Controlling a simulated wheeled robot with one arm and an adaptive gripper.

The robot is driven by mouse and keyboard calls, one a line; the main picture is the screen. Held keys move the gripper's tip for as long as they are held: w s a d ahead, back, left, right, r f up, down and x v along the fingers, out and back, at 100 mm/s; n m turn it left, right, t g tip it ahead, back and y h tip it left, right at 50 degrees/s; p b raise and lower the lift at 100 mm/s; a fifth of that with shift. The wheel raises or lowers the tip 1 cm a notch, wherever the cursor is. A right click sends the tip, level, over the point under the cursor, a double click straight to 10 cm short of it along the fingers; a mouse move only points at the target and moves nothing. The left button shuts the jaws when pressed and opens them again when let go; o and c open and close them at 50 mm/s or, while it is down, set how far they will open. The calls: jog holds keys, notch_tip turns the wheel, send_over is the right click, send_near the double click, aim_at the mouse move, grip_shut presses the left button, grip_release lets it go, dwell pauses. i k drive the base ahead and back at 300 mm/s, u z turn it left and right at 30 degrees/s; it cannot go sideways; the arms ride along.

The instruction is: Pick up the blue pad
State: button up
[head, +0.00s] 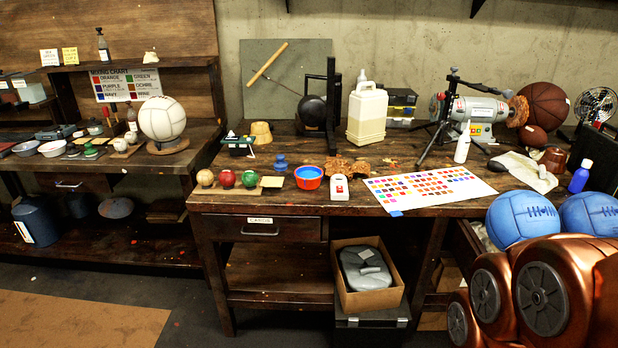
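A small blue pad (281,163) with a knob-like top sits upright on the dark wooden workbench (340,208), left of centre. My copper-coloured arm fills the lower right corner, in front of the bench. My gripper is out of the picture, so its state does not show.
Three small balls (227,179) line the front left of the bench. A colour chart (427,187) lies to the right, with a white jug (367,112) behind. Blue balls (521,218) sit at the right near my arm.

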aim_at(280, 165)
jog(key=k, duration=0.55)
jog(key=z, duration=0.15)
jog(key=i, duration=1.95)
jog(key=u, duration=1.7)
jog(key=i, duration=0.6)
jog(key=u, duration=0.55)
